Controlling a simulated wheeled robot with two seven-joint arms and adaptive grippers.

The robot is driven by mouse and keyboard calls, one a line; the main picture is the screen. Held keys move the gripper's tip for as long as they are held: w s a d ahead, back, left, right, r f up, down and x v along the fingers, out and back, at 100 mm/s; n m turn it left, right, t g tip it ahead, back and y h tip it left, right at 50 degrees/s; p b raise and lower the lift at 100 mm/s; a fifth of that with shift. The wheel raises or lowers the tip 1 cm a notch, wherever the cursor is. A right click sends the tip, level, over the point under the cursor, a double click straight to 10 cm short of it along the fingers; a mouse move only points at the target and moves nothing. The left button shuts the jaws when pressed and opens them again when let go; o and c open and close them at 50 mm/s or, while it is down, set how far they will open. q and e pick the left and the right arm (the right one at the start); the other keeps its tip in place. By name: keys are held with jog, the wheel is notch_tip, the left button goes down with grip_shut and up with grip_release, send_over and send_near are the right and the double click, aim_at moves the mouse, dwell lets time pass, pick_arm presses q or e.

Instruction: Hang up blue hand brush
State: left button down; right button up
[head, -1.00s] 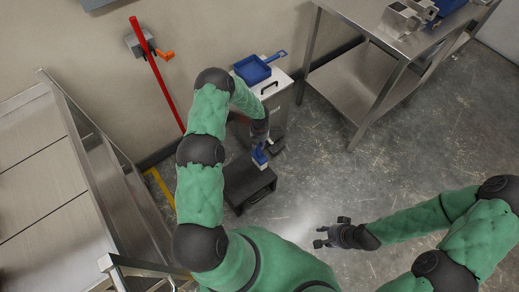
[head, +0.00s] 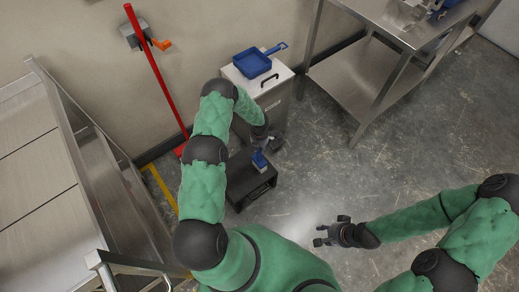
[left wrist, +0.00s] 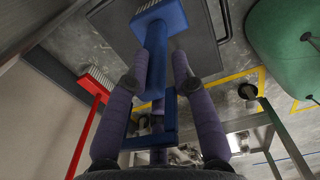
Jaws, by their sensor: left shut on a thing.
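The blue hand brush (head: 259,161) is held in my left gripper (head: 263,139), in front of the bin and over the black step-like box. In the left wrist view the brush handle (left wrist: 156,62) runs between the two fingers of my left gripper (left wrist: 160,66), which is shut on it. Its bristled head (left wrist: 158,14) points away from the gripper. A grey wall holder (head: 128,37) with an orange hook (head: 162,44) is at the upper left; a red-handled broom (head: 150,65) stands at it. My right gripper (head: 330,232) is open and empty over the floor.
A steel bin (head: 268,92) stands by the wall with a blue dustpan (head: 252,63) on its lid. The black box (head: 240,188) is in front of it. The floor at centre right is clear.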

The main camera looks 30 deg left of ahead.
pick_arm(q)
jog(key=shift+r, duration=0.1)
jog(key=shift+f, duration=0.2)
jog(key=c, duration=1)
grip_release()
jog(key=shift+c, duration=0.2)
